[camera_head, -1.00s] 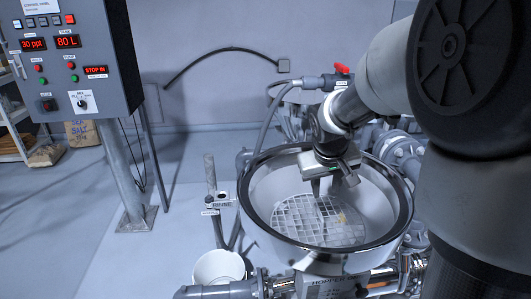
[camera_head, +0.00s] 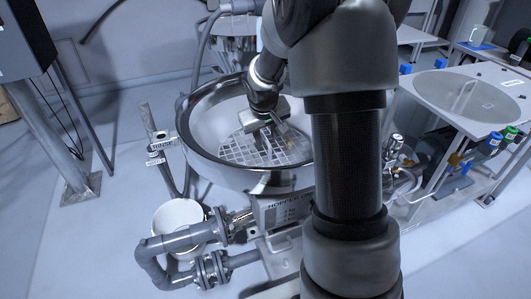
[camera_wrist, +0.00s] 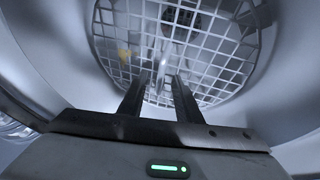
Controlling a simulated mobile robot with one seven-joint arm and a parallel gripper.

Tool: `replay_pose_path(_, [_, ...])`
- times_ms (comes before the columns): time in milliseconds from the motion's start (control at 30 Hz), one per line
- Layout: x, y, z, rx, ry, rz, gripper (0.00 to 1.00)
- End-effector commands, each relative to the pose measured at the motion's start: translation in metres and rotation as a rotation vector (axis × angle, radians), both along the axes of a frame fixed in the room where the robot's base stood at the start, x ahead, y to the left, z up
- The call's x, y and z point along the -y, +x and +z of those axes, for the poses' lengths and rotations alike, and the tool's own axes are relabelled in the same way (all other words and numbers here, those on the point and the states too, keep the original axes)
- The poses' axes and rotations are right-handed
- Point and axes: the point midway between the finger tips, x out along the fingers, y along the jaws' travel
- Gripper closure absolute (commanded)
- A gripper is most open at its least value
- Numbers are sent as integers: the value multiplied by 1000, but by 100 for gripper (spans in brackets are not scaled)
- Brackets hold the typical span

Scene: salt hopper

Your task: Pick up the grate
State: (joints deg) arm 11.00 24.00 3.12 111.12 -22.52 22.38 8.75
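The grate (camera_head: 238,150) is a round, pale lattice lying inside the wide metal hopper bowl (camera_head: 198,150). It fills the top of the wrist view (camera_wrist: 215,50), with a small yellowish lump (camera_wrist: 125,53) on its left part. My gripper (camera_head: 277,132) is inside the bowl, low over the grate. In the wrist view my gripper's two dark fingers (camera_wrist: 161,82) point at the grate with a clear gap between them, so it is open. A thin bright upright shape shows between the tips. I cannot tell whether the fingers touch the grate.
The bowl's raised rim surrounds the gripper. A white bucket (camera_head: 178,218) and grey pipes (camera_head: 180,240) stand at the front left. A control box on a post (camera_head: 50,140) is at left. A bench with a round lid (camera_head: 470,95) is at right.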

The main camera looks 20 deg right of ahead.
Motion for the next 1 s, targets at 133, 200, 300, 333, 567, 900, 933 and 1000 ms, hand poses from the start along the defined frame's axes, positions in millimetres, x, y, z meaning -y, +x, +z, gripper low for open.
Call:
replay_pose_path(133, [4, 10, -23, -1, 0, 0, 69])
replay_pose_path(200, [5, 12, -28, -1, 0, 0, 69])
replay_pose_path(300, [5, 13, -29, 1, 0, 0, 69])
replay_pose_path(333, [5, 13, -29, 1, 0, 0, 69])
replay_pose_path(567, [5, 13, -29, 0, 0, 0, 84])
replay_pose_path(900, [5, 14, -27, 3, 0, 1, 100])
replay_pose_path(933, [5, 14, -27, 3, 0, 1, 100])
replay_pose_path(1000, [5, 14, -27, 3, 0, 1, 100])
